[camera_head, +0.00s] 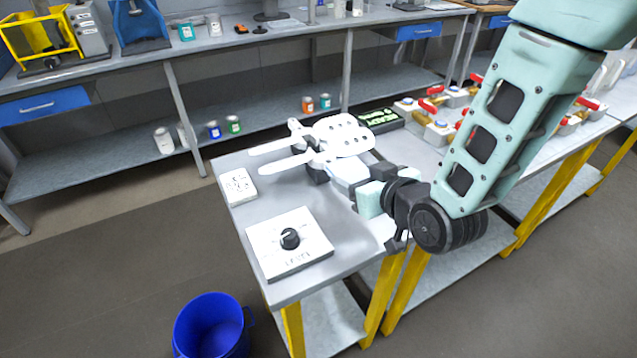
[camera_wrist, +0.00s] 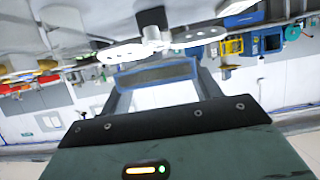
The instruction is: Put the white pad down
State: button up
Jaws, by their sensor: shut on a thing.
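A white piece with several dark holes (camera_head: 343,134), which I take for the white pad, is at my gripper above the near table's left part. Two pale bars reach left beside it, and I cannot tell whether they belong to it. In the wrist view, white perforated plates (camera_wrist: 121,53) spread to both sides of a white hub in front of the fingers. My gripper (camera_head: 306,152) points left and is shut on this piece. The contact is partly hidden, and I cannot tell whether it touches the table.
A blue bin (camera_head: 212,325) is on the floor.

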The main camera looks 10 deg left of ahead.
aim_at(354, 220)
jog(key=shift+f+p, duration=0.7)
jog(key=shift+f, duration=4.15)
jog(key=o, duration=1.1)
jog(key=b+v, duration=0.1)
jog(key=v, duration=0.6)
jog(key=shift+s+d+r, duration=0.2)
jog(key=shift+s+r, duration=0.05)
jog(key=shift+r, duration=0.05)
jog(key=shift+s+d+r+p, duration=0.1)
jog(key=shift+s+r+p, duration=0.1)
jog(key=shift+p, duration=0.5)
jog(key=p+v, duration=0.1)
jog(key=p, duration=0.2)
jog(key=shift+s+d+r, duration=0.1)
jog(key=shift+s+r, duration=0.1)
jog(key=shift+r, duration=0.05)
jog(key=s+p, duration=0.1)
jog(key=s+d+p, duration=0.1)
jog(key=p, duration=0.1)
jog(key=shift+d+r, duration=0.15)
